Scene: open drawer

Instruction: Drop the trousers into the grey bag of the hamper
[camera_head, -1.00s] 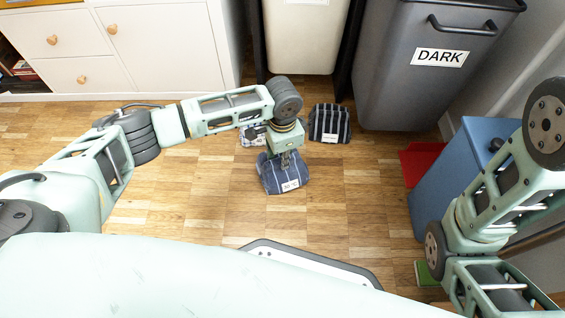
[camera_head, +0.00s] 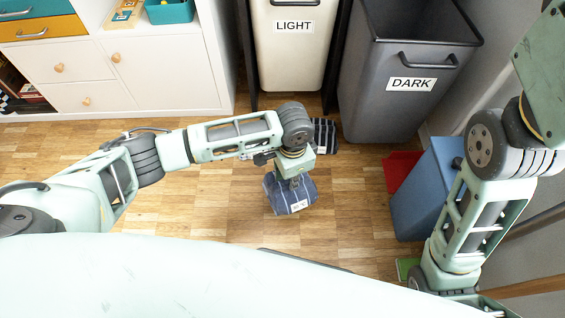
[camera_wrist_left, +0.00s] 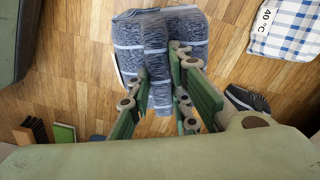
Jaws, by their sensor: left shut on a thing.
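The folded blue trousers (camera_head: 283,197) with pale stripes and a white label hang below my left gripper (camera_head: 291,181) in the head view. In the left wrist view, my left gripper (camera_wrist_left: 162,78) is shut on the middle of the trousers (camera_wrist_left: 190,25), which bunch between its fingers. How high they are above the wood floor is hard to tell. The grey bag (camera_head: 380,95) of the hamper, labelled DARK, stands upright and open at the back, right of and beyond the gripper. My right gripper is out of view.
A cream bag (camera_head: 290,60) labelled LIGHT stands left of the grey one. A dark striped garment (camera_head: 325,134) lies on the floor before them. A checked cloth (camera_wrist_left: 285,25) shows in the wrist view. A blue bin (camera_head: 425,190) and red dustpan (camera_head: 398,168) are at right.

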